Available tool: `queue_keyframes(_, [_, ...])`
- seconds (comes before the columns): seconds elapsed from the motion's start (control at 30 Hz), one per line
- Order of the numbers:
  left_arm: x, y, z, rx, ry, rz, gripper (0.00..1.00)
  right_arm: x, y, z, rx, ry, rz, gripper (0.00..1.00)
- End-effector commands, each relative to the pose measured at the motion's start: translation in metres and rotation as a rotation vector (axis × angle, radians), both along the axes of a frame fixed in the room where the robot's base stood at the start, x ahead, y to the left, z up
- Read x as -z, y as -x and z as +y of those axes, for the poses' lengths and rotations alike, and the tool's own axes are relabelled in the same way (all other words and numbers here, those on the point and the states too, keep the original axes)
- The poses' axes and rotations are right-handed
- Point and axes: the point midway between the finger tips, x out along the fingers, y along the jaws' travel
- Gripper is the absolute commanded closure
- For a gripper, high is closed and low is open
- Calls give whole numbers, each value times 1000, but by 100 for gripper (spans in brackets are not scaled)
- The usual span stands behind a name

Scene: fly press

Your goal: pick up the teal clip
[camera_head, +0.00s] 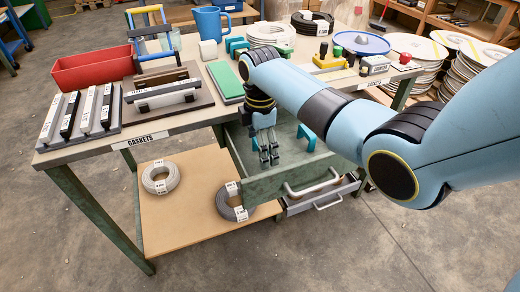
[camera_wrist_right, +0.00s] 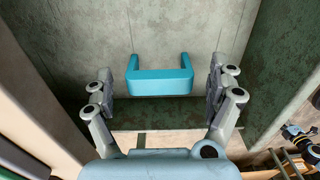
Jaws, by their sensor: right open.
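In the right wrist view a teal U-shaped clip (camera_wrist_right: 160,82) lies on the grey floor of the open drawer, its two arms pointing away from my gripper. My right gripper (camera_wrist_right: 165,90) is open, with one finger to each side of the clip and apart from it. In the head view my right gripper (camera_head: 268,158) points down into the drawer (camera_head: 275,184). A teal piece (camera_head: 307,137) shows in the drawer to its right, partly behind my arm; I cannot tell if it is the same clip.
Grey coils (camera_head: 161,177) lie on the lower shelf.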

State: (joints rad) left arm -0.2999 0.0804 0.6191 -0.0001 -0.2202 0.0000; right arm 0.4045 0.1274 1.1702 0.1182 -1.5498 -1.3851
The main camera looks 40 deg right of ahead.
Motion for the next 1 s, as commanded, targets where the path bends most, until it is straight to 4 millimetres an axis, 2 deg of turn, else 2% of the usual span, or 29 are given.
queue_keyframes(0.2, [0, 0, 0, 0, 0, 0, 60, 0, 0, 0, 0, 0, -1, 10])
queue_keyframes(0.5, [0, 0, 0, 0, 0, 0, 60, 0, 0, 0, 0, 0, -1, 49])
queue_keyframes(0.6, [0, 0, 0, 0, 0, 0, 60, 0, 0, 0, 0, 0, -1, 59])
queue_keyframes(1.0, [-2, 0, 0, 0, 0, -1, 60, -4, -1, 0, 0, -1, -2, 59])
